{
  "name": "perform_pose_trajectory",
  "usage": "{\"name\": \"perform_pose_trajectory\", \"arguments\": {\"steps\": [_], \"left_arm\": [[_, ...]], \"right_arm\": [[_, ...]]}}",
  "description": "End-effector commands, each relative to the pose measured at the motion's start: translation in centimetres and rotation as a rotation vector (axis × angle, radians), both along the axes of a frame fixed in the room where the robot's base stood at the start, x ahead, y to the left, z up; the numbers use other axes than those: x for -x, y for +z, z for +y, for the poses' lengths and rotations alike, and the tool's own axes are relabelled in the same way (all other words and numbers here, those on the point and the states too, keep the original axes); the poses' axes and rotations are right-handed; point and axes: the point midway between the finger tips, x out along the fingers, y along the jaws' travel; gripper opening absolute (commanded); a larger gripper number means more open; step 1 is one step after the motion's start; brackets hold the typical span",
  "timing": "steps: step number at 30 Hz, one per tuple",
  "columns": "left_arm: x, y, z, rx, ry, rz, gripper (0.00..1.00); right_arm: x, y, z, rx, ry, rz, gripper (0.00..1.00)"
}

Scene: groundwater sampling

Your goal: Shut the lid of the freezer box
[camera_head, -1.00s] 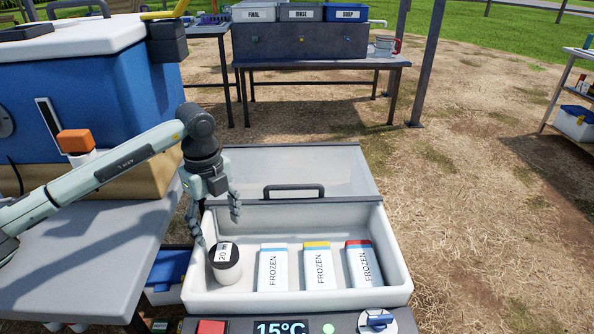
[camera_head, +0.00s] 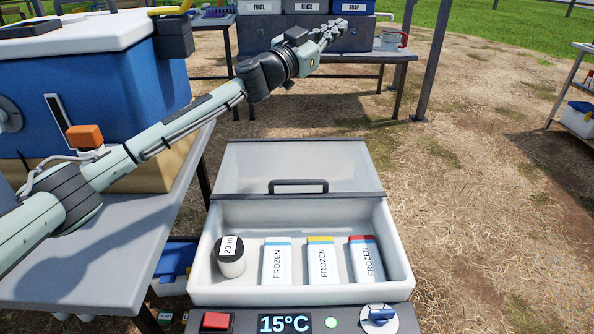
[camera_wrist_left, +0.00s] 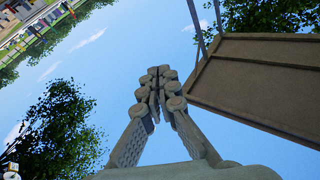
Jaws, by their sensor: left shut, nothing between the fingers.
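The freezer box (camera_head: 203,283) is a white open bin at the lower middle of the head view. Its translucent lid (camera_head: 300,160) stands open behind the rear edge, with a dark handle (camera_head: 298,186) near the hinge line. Inside are a dark-capped jar marked 20 m (camera_head: 231,262) and three packs labelled FROZEN: blue-topped (camera_head: 277,265), yellow-topped (camera_head: 321,262) and red-topped (camera_head: 366,262). My left gripper (camera_head: 343,27) is raised high beyond the box, apart from the lid, shut and empty. Its closed fingers also show in the left wrist view (camera_wrist_left: 160,72) against sky. My right gripper is not in view.
A blue cooler with a white top (camera_head: 100,90) stands on the grey table (camera_head: 120,262) at left. A rear table holds labelled basins (camera_head: 308,7).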

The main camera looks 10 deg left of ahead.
Motion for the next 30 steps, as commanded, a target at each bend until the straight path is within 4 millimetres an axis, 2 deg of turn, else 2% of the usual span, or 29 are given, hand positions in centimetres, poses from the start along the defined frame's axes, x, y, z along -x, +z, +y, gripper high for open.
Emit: {"name": "perform_pose_trajectory", "arguments": {"steps": [1, 3, 5, 6, 8, 10, 13, 16, 18, 20, 23, 26, 30], "left_arm": [[-2.3, -0.5, 2.0, 0.083, 0.115, 0.09, 0.0], [-4.7, -2.8, 4.9, 0.174, 0.277, 0.247, 0.0], [-5.8, -5.8, 6.9, 0.227, 0.402, 0.406, 0.0], [-5.9, -8.3, 7.9, 0.248, 0.48, 0.523, 0.0], [-5.2, -12.1, 8.8, 0.255, 0.579, 0.711, 0.0], [-3.2, -16.3, 8.9, 0.234, 0.665, 0.932, 0.0], [0.8, -20.5, 8.2, 0.166, 0.734, 1.208, 0.0], [4.5, -22.8, 7.3, 0.088, 0.756, 1.41, 0.0], [6.3, -23.4, 6.9, 0.047, 0.761, 1.499, 0.0], [7.3, -23.8, 6.7, 0.023, 0.76, 1.544, 0.0], [7.8, -24.5, 6.6, 0.009, 0.761, 1.572, 0.0], [7.4, -25.7, 6.7, 0.009, 0.763, 1.573, 0.0], [6.7, -28.3, 6.9, 0.01, 0.763, 1.572, 0.0]], "right_arm": [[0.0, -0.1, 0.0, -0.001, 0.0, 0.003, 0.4], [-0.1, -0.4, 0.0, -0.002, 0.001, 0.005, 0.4], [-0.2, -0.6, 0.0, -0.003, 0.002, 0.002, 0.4], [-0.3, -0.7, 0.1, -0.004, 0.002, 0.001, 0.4], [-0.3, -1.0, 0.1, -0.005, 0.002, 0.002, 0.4], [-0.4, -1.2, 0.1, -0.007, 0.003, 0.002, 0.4], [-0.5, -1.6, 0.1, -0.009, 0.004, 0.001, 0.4], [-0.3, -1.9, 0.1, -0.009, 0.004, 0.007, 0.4], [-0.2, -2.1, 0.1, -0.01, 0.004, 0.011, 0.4], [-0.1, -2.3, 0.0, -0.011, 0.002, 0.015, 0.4], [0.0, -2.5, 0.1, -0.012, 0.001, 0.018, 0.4], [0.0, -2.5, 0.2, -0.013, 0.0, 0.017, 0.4], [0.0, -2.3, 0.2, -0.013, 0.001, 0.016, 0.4]]}}
